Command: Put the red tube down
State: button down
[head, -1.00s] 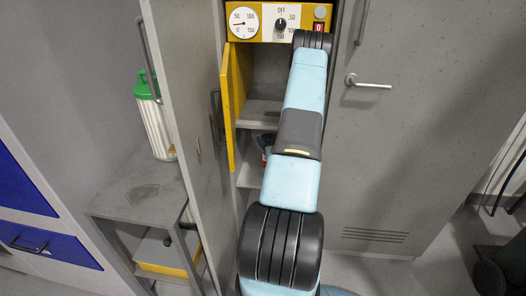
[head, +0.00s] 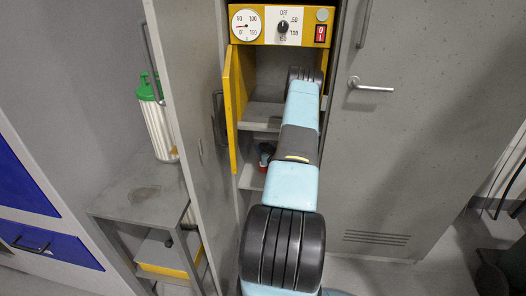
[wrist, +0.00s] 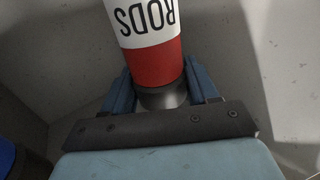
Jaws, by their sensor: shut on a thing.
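The red tube (wrist: 152,62) is in the wrist view, with a red band, a white band lettered "RODS" and a dark end towards my wrist. My gripper (wrist: 152,88) is shut on it, with a blue finger on each side of the dark end. The tube's far end is out of the picture. In the head view my arm reaches into the open cabinet and hides most of what is behind it.
The cabinet has a shelf (head: 262,116) and a lower shelf (head: 250,178). Its yellow door (head: 234,100) stands open at left. A yellow control panel (head: 280,25) is above. A green-capped white container (head: 157,125) stands on a grey side table (head: 140,200).

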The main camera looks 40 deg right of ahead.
jog(key=shift+f, duration=0.55)
jog(key=shift+c, duration=1.5)
grip_release()
jog(key=v, duration=1.2)
jog(key=shift+s+a, duration=0.1)
